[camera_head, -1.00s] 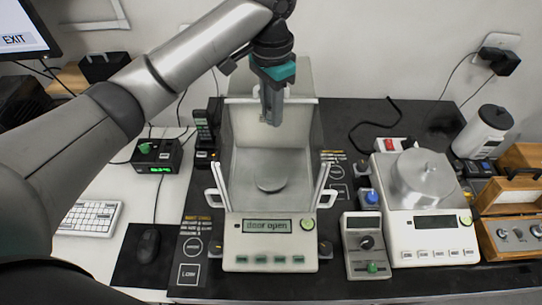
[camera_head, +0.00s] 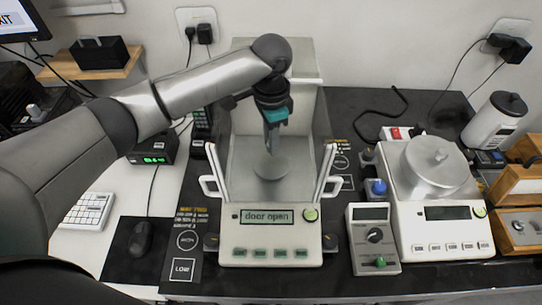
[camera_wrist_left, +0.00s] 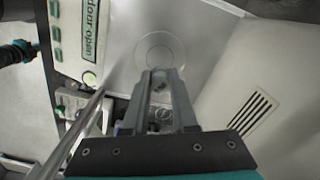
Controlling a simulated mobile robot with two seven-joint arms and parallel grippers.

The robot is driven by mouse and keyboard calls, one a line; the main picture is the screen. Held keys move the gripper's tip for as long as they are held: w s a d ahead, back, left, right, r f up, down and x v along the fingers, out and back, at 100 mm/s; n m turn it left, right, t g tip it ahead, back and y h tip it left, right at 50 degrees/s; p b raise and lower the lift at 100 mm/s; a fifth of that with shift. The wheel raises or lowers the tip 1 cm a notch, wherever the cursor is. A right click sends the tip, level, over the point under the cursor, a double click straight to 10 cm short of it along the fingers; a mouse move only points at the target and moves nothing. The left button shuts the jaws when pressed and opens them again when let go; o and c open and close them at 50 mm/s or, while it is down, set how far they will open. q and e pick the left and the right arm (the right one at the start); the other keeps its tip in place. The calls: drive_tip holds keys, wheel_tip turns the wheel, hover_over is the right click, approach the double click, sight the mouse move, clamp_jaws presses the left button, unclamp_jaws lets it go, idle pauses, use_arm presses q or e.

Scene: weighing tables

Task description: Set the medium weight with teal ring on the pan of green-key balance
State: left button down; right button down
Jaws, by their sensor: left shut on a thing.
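The green-key balance (camera_head: 230,255) has its doors open and its display reads "door open". Its round pan (camera_head: 258,168) lies bare inside the chamber and shows in the wrist view as a disc (camera_wrist_left: 150,47). My left gripper (camera_head: 271,148) points down inside the chamber, above the pan. It is shut on a small metal weight (camera_wrist_left: 162,87), seen between the fingers in the wrist view. A dark part with teal, probably my right gripper (camera_wrist_left: 30,48), shows at the left of the wrist view.
Upright door panels with white handles (camera_head: 209,184) flank the chamber opening. A mouse (camera_head: 141,238) lies left.

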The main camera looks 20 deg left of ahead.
use_arm(q)
drive_tip(key=shift+f+b, duration=0.4)
drive_tip(key=shift+f, duration=2.25)
drive_tip(key=shift+f, duration=0.15)
drive_tip(key=c, duration=0.7)
unclamp_jaws()
wheel_tip(320, 180, up, 12)
drive_tip(key=shift+r+p, duration=0.15)
drive_tip(key=shift+p, duration=0.9)
drive_tip(key=shift+r, duration=0.1)
